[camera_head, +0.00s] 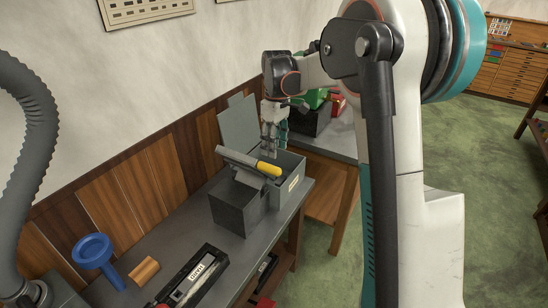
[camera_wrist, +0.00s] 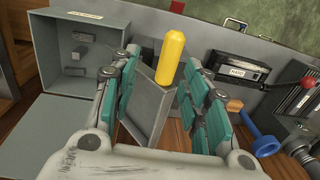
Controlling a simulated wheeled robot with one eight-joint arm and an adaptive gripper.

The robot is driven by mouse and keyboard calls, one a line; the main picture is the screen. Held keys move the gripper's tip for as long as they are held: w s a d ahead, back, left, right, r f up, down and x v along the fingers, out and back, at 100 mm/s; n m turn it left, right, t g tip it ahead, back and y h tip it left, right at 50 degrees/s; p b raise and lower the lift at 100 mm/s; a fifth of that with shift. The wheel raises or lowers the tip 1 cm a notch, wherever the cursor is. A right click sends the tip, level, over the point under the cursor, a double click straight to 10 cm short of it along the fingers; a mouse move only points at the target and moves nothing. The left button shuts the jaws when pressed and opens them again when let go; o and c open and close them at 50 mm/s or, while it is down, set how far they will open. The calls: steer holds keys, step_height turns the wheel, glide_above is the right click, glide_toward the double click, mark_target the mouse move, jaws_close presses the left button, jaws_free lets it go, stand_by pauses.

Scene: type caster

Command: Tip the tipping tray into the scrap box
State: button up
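The tipping tray (camera_head: 240,160) is a grey plate with a yellow handle (camera_head: 268,168), set over a dark grey block-like stand (camera_head: 238,203). In the wrist view the tray (camera_wrist: 148,105) and its yellow handle (camera_wrist: 170,57) show between my fingers. The grey scrap box (camera_head: 292,184) stands beside the stand with its lid (camera_head: 238,122) raised; the wrist view shows a few small pieces inside the box (camera_wrist: 112,42). My gripper (camera_head: 270,152) is just above the handle. In the wrist view its teal-padded fingers (camera_wrist: 160,62) are spread, with gaps either side of the handle.
A green and red machine (camera_head: 318,100) stands beyond the box. A wood-panelled wall (camera_head: 135,190) runs along the bench's left side.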

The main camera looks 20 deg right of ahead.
steer(key=shift+d+r, duration=0.1)
steer(key=shift+r, duration=2.3)
